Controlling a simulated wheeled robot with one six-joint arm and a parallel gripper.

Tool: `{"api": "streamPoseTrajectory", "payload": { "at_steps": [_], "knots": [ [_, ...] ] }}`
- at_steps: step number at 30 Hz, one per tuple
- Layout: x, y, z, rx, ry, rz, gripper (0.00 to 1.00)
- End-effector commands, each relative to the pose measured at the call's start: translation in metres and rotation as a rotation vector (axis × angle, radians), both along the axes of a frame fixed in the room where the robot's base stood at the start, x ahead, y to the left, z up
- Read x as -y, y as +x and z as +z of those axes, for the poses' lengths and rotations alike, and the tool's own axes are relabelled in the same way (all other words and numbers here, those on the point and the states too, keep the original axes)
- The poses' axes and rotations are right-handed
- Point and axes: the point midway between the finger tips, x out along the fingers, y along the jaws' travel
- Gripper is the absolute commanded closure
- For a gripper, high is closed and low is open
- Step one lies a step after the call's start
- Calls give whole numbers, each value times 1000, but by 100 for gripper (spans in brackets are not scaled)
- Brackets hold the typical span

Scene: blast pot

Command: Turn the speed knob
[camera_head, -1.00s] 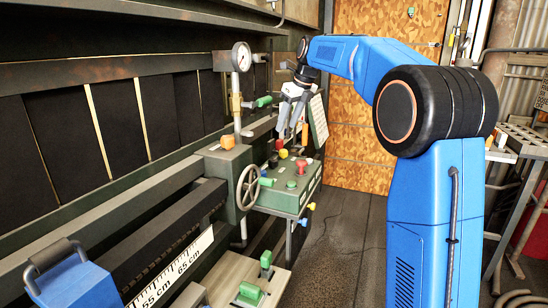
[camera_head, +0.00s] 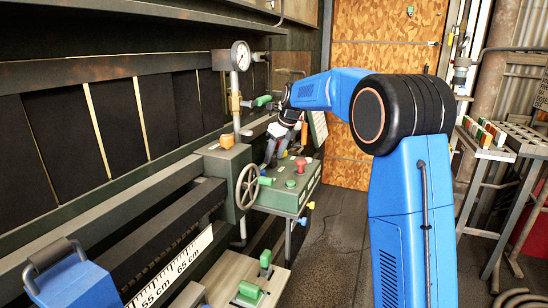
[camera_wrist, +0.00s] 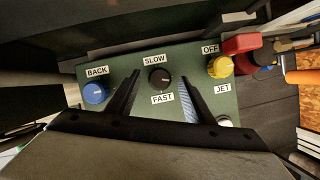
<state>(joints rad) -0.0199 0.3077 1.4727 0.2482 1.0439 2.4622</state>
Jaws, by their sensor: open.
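The speed knob (camera_wrist: 159,79) is black and round, with a light pointer mark, between the labels SLOW and FAST on the green control panel (camera_wrist: 145,58). My gripper (camera_wrist: 160,76) is open in the wrist view, with one finger on each side of the knob and a gap on both sides. In the head view my gripper (camera_head: 267,163) is low over the back part of the panel (camera_head: 277,200) and hides the knob there. Whether the fingertips reach down to the knob's height is hard to tell.
Beside the knob are a blue BACK knob (camera_wrist: 95,93), a yellow knob (camera_wrist: 220,67) and a red part (camera_wrist: 241,44). A red mushroom button (camera_head: 301,166) and a handwheel (camera_head: 247,186) stand nearer in the head view. A gauge (camera_head: 240,56) rises at left.

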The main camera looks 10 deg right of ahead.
Motion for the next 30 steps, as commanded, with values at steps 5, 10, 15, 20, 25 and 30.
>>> {"api": "streamPoseTrajectory", "payload": {
  "at_steps": [5,10,15,20,25,30],
  "knots": [
    [-2,3,-7,1,0,0,52],
    [-2,3,-8,1,0,0,52],
    [-2,3,-8,1,0,0,71],
    [-2,3,-8,1,1,0,94],
    [-2,3,-8,1,0,9,94],
    [-2,3,-8,0,1,58,93]
  ]
}}
